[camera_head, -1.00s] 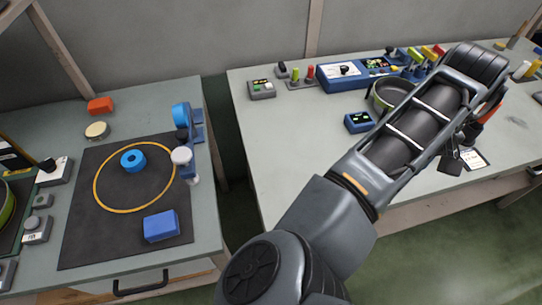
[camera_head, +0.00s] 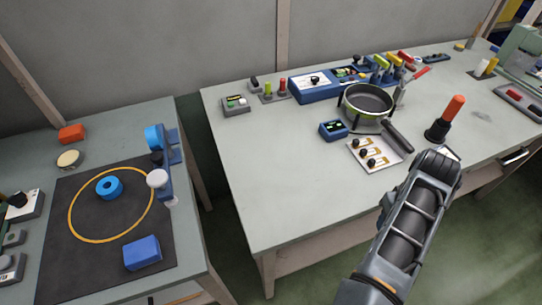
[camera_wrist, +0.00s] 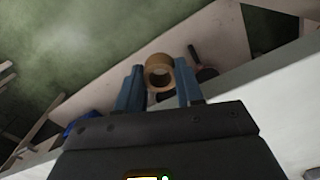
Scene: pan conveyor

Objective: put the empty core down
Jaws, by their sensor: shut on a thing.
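In the head view my arm reaches up from the lower right near the right table's front edge. The fingers and the core are hidden there behind my wrist.
The left table has a black mat (camera_head: 60,250) with a yellow ring, a blue roll (camera_head: 109,188), a blue block (camera_head: 142,253) and a blue stand (camera_head: 166,165). The right table (camera_head: 260,190) bears a pan (camera_head: 367,101) and an orange-handled tool (camera_head: 447,115). Its front left is clear.

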